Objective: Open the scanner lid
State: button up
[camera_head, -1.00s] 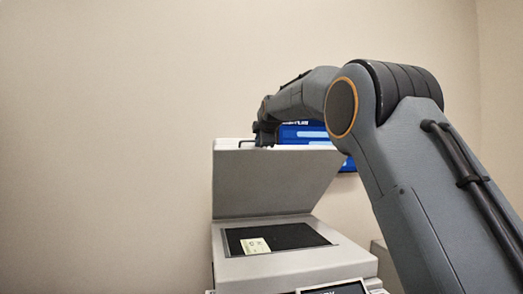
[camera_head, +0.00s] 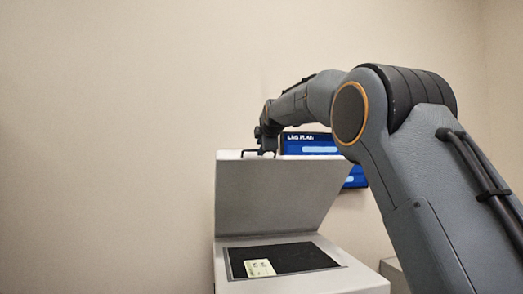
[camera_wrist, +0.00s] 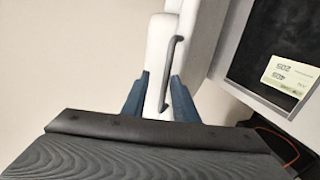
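The scanner's grey lid (camera_head: 272,195) stands raised at a steep angle above the scanner bed (camera_head: 330,281) in the head view. Its pale edge and dark bar handle (camera_wrist: 172,72) show in the wrist view. My gripper (camera_wrist: 160,77) is at the top of the lid, by the handle. Its two blue fingers are apart, one on each side of the handle's lower end, with visible gaps. I cannot tell whether either finger touches the lid. In the head view the gripper tip (camera_head: 266,145) is small and partly merges with the handle.
A pale yellow printed note (camera_head: 261,268) lies on the black scanner glass (camera_head: 300,258). A blue screen (camera_head: 310,143) hangs on the wall behind the lid. The beige wall is bare to the left. An orange cable (camera_wrist: 283,140) shows in the wrist view.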

jog(key=b+v, duration=0.3)
jog(key=v, duration=0.4)
jog(key=shift+s+f+b, duration=0.2)
jog(key=shift+b, duration=0.1)
jog(key=shift+d, duration=0.15)
dwell(0.4)
jog(key=s+d+f+m+g+h, duration=0.1)
jog(key=s+d+f+m+g, duration=0.2)
jog(key=f, duration=0.8)
jog(key=s+d+f+m+g, duration=0.1)
jog(key=s+d+f+m, duration=0.3)
jog(key=f, duration=0.6)
jog(key=s+d+f+m+g+h, duration=0.1)
jog(key=s+f+m+g, duration=0.3)
jog(key=f, duration=0.7)
jog(key=s+d+f+m+g, duration=0.1)
jog(key=s+d+f+m, duration=0.1)
jog(key=s+f, duration=0.6)
jog(key=s+d+f+m+g, duration=0.2)
jog(key=s+f+m, duration=0.2)
jog(key=s+f, duration=0.4)
jog(key=s+d+f+m+g, duration=0.1)
jog(key=s+f, duration=0.8)
jog(key=s, duration=0.9)
jog(key=shift+d+m+g, duration=0.3)
jog(key=shift+d+m, duration=0.6)
jog(key=shift+m, duration=0.2)
